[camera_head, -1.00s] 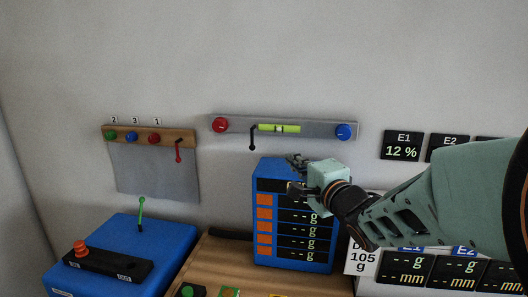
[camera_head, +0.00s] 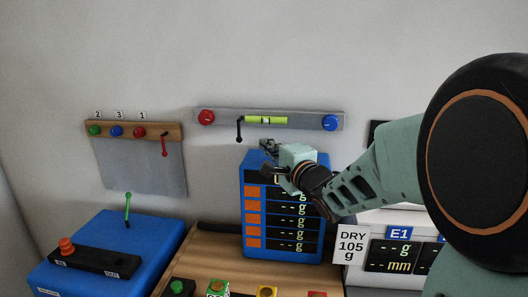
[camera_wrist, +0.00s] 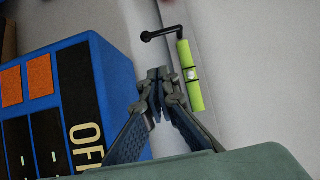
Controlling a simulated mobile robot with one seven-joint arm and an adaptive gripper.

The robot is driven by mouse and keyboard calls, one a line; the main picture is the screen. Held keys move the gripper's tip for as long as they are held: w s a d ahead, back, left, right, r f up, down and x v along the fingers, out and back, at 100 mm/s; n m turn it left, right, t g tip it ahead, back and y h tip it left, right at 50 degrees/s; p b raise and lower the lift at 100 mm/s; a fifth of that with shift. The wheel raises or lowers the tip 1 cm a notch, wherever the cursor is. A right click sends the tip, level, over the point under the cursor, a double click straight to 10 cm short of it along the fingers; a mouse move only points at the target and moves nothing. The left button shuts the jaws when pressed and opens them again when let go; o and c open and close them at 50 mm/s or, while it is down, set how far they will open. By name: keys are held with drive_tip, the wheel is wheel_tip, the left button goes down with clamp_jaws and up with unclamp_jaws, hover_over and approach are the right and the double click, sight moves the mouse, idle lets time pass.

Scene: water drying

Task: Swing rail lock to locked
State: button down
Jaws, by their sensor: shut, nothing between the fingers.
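A grey rail (camera_head: 215,117) is mounted on the wall, with a red knob on its left, a blue knob on its right and a yellow-green bubble level (camera_head: 266,120) between. A black lever (camera_head: 239,131) hangs down from the rail, left of the level. In the wrist view the lever (camera_wrist: 160,35) and level (camera_wrist: 190,78) lie beyond the fingertips. My gripper (camera_head: 268,155) is below and right of the lever, apart from it, in front of the blue unit's top. In the wrist view my gripper (camera_wrist: 158,78) has its fingertips together, with nothing between them.
The blue display unit (camera_head: 283,243) stands close beside my gripper. A wooden rack (camera_head: 176,131) with coloured knobs, a red lever (camera_head: 164,146) and a hanging grey sheet (camera_head: 140,168) is at left. A blue box (camera_head: 140,250) with a green lever stands below. The wall above is clear.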

sight(238, 140)
drive_tip(key=x, duration=0.3)
drive_tip(key=shift+w+a, duration=0.15)
drive_tip(key=shift+w, duration=0.1)
drive_tip(key=a, duration=0.1)
drive_tip(key=w+a, duration=0.1)
drive_tip(key=a, duration=0.1)
drive_tip(key=shift+w+a, duration=0.35)
drive_tip(key=shift+w, duration=0.05)
drive_tip(key=shift+a+f+b, duration=0.25)
drive_tip(key=shift+a+b, duration=0.1)
drive_tip(key=shift+a, duration=0.05)
drive_tip(key=shift+w+a+f, duration=0.2)
drive_tip(key=shift+a+f, duration=0.05)
drive_tip(key=shift+a, duration=0.35)
drive_tip(key=shift+w+a+r+m+t+b, duration=0.15)
drive_tip(key=shift+a+r+m+t+b, duration=0.3)
drive_tip(key=shift+a+m+b, duration=0.8)
drive_tip(key=shift+w+a+r+m+t+b, duration=0.2)
drive_tip(key=shift+a+r+t+b, duration=0.25)
drive_tip(key=shift+b, duration=1.45)
drive_tip(key=shift+w+a+r+m+t+b, duration=0.15)
drive_tip(key=shift+a+r+m+t+b, duration=0.25)
drive_tip(key=shift+a+m+b, duration=0.85)
drive_tip(key=shift+d+n+b, duration=0.3)
drive_tip(key=shift+n+b, duration=0.05)
drive_tip(key=shift+n, duration=0.15)
